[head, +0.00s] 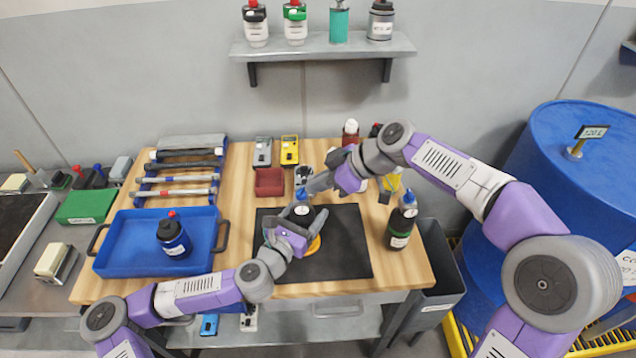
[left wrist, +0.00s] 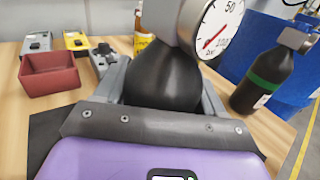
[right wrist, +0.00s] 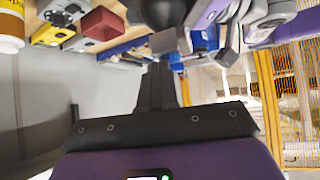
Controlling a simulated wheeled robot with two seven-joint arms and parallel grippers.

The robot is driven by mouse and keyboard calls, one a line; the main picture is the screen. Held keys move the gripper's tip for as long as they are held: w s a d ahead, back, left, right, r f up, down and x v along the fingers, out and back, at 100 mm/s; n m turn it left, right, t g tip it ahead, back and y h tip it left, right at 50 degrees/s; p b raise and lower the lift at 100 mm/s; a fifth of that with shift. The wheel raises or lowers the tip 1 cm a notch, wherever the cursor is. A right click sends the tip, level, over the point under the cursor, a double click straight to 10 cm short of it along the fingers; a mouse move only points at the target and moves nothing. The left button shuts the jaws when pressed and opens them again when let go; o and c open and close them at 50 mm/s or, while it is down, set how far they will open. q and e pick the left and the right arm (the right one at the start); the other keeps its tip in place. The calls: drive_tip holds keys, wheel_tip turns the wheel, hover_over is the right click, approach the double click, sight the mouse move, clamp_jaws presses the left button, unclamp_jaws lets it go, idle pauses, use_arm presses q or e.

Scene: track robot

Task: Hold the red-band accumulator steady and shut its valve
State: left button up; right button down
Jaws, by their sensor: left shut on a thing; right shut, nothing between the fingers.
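A black accumulator (left wrist: 168,75) stands between the fingers of my left gripper (head: 300,220), which is shut on its body over the black mat (head: 345,255). Its band is hidden, so I cannot tell its colour. A round gauge (left wrist: 220,27) sits at its top in the left wrist view. Its blue valve (head: 301,194) shows in the head view. My right gripper (head: 312,187) is shut and empty, close beside the blue valve; I cannot tell whether it touches. Another black accumulator with a green band (head: 399,233) stands to the right of the mat.
A blue tray (head: 120,255) holding a dark bottle with a red cap (head: 173,236) lies at the left. A red bin (head: 269,182) and small devices stand behind the mat. Bottles stand at the back right. A blue drum (head: 580,140) stands right of the bench.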

drive_tip(key=shift+w+n+g, duration=0.3)
drive_tip(key=shift+n+g, duration=0.4)
drive_tip(key=shift+n, duration=0.2)
idle(1.7)
drive_tip(key=shift+a, duration=0.15)
